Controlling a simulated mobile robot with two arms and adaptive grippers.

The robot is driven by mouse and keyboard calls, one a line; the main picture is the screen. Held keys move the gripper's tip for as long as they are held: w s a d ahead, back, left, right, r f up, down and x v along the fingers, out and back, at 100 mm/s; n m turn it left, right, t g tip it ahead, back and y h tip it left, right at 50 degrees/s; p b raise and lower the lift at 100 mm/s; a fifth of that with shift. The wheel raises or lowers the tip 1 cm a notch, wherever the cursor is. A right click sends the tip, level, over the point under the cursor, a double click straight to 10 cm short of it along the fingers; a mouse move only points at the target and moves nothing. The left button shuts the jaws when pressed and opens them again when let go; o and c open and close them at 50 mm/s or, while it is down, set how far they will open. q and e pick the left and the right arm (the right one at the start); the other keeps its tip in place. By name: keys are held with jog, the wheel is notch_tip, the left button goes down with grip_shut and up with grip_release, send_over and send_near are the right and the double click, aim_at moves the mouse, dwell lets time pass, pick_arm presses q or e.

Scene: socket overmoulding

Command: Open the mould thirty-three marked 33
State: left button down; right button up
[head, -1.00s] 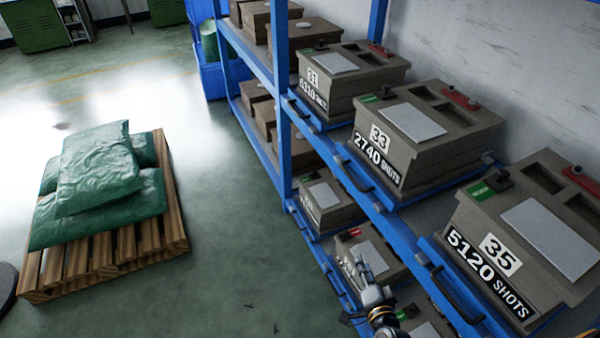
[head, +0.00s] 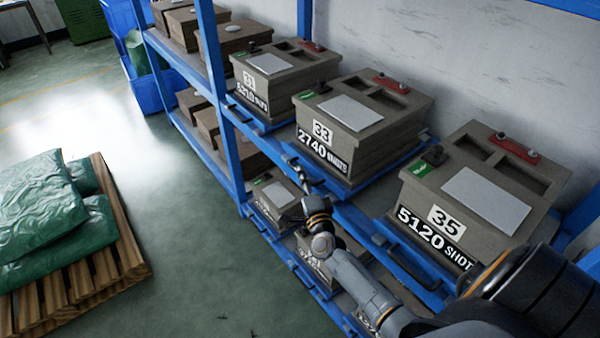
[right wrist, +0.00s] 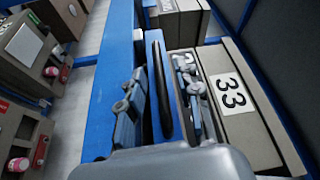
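Mould 33 (head: 365,132) is a grey-brown box on the upper level of the blue rack, labelled "33" and "2740 SHOTS". Its top has a pale plate, a red part and a green tag, and its lid looks seated. In the right wrist view its "33" front (right wrist: 262,125) is at the right. My right gripper (head: 297,170) is in front of it, near the blue tray's front edge. In the right wrist view my right gripper (right wrist: 161,78) is open, with the black tray handle (right wrist: 158,92) showing between its fingers; I cannot tell whether they touch it. My left gripper is out of view.
Mould 31 (head: 270,70) stands left of mould 33, and mould 35 (head: 450,190) stands to its right. Other moulds (head: 272,200) sit on the lower level, below my right arm. A pallet (head: 115,265) with green sacks (head: 40,205) stands left; the floor between is clear.

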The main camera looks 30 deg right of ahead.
jog(key=shift+x, duration=1.15)
grip_shut()
